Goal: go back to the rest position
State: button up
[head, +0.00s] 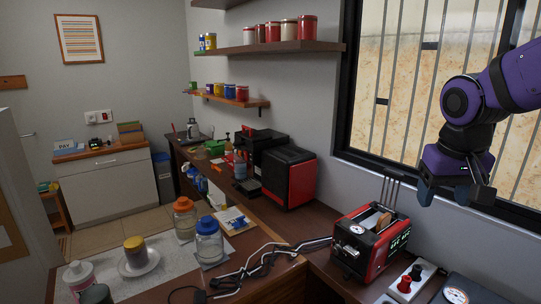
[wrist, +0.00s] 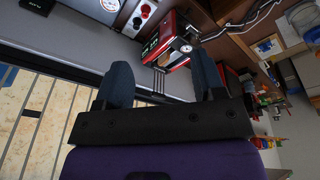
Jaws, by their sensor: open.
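My gripper (head: 456,192) is raised at the right in the head view, in front of the barred window and above the counter. In the wrist view my gripper (wrist: 163,82) shows two dark fingers spread apart with nothing between them. It touches no object. A red and black toaster (head: 366,246) with a slice of bread (head: 377,221) in its top stands on the counter, below and left of my gripper. The toaster also shows in the wrist view (wrist: 168,38).
A white panel with red and black knobs (head: 404,283) lies right of the toaster. An orange-lidded jar (head: 185,217) and a blue-lidded jar (head: 209,240) stand on the left counter. A black and red box (head: 288,178) stands further back. The window (head: 400,80) is close behind my arm.

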jog(key=s+r+n+t+y, duration=0.1)
jog(key=s+r+t, duration=0.2)
jog(key=s, duration=1)
jog(key=shift+s+a+r, duration=0.2)
jog(key=shift+a+r, duration=0.25)
